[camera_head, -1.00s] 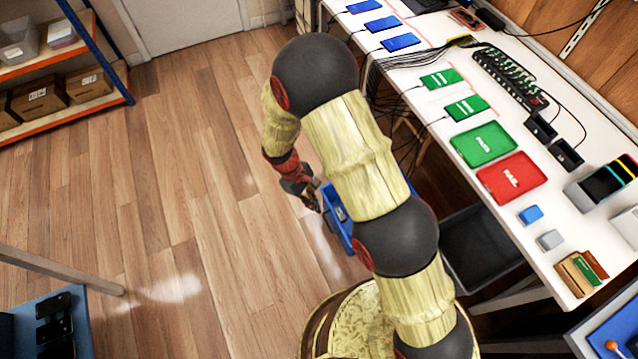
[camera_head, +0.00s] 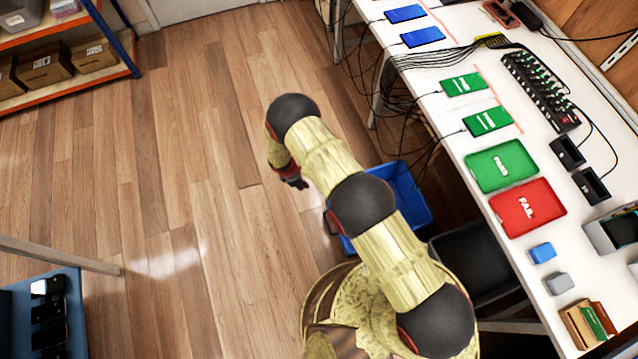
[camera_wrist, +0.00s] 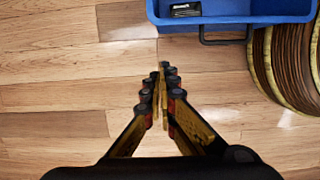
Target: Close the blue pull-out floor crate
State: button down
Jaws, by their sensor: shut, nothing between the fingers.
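The blue floor crate (camera_head: 424,212) stands on the wooden floor beside the workbench, partly hidden behind my arm in the head view. In the wrist view, the crate (camera_wrist: 240,19) is at the top edge, with its pull handle (camera_wrist: 225,41) on the side facing my gripper. A small dark item with light markings (camera_wrist: 187,9) lies inside it. My gripper (camera_head: 296,181) is left of the crate in the head view. In the wrist view, my gripper (camera_wrist: 163,68) is shut and empty, its fingertips over bare floor and apart from the handle.
A black bin (camera_head: 478,262) stands right of the crate, under the white workbench (camera_head: 455,150). Cables (camera_head: 402,108) hang off the bench edge. A shelf with boxes (camera_head: 60,72) is at upper left, and a blue rack of phones (camera_head: 75,310) at lower left. The floor between is clear.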

jog(key=w+d+f+b, duration=0.2)
jog(key=d+f+b, duration=0.3)
jog(key=f, duration=0.4)
jog(key=shift+w+d+f, duration=0.15)
jog(key=shift+w+d, duration=0.15)
jog(key=shift+d, duration=0.1)
jog(key=shift+d, duration=0.1)
